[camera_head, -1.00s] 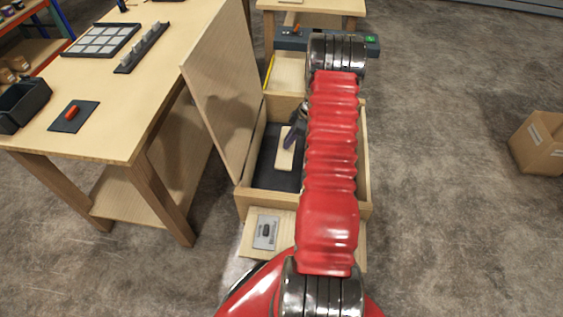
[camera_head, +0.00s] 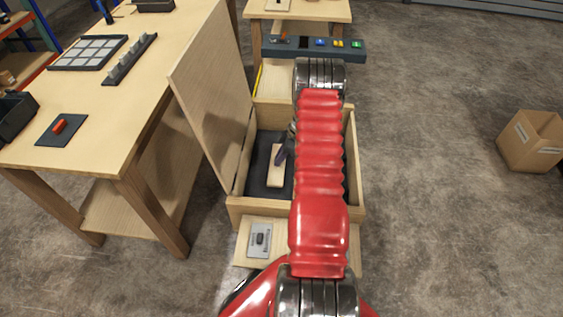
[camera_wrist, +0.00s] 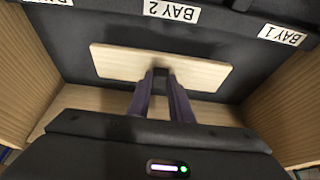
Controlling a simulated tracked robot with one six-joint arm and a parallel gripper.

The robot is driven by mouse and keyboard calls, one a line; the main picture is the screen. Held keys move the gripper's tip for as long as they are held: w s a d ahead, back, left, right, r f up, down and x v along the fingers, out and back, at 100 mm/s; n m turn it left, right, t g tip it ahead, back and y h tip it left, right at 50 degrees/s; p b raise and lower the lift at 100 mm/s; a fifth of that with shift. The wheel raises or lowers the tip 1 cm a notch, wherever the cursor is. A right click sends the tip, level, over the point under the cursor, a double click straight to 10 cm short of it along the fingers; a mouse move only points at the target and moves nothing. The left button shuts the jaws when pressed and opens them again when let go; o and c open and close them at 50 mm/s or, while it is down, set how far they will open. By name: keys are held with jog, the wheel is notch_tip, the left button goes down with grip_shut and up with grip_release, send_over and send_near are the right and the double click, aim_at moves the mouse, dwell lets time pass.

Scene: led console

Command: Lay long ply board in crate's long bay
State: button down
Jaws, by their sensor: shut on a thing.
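The crate (camera_head: 235,207) is a wooden box with a dark lining, its lid (camera_head: 212,88) standing open on the left. The pale ply board (camera_head: 276,166) is inside the crate's outline in the head view. My gripper (camera_head: 282,153) is shut on the board near the middle of one long edge. The wrist view shows the board (camera_wrist: 118,63) lengthwise across the picture, between the purple fingers (camera_wrist: 161,76), over the dark lining. Labels there read BAY 2 (camera_wrist: 171,11) and BAY 1 (camera_wrist: 282,35). Whether the board touches the floor I cannot tell. My arm hides the crate's right part.
A console bar (camera_head: 312,46) with coloured buttons lies behind the crate. A workbench (camera_head: 100,110) stands close on the left, with trays on it. A cardboard box (camera_head: 532,140) lies right, across free floor.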

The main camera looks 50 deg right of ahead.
jog(key=shift+f, duration=1.75)
jog(key=shift+f, duration=0.1)
jog(key=c, duration=1.6)
grip_release()
jog(key=v, duration=1.2)
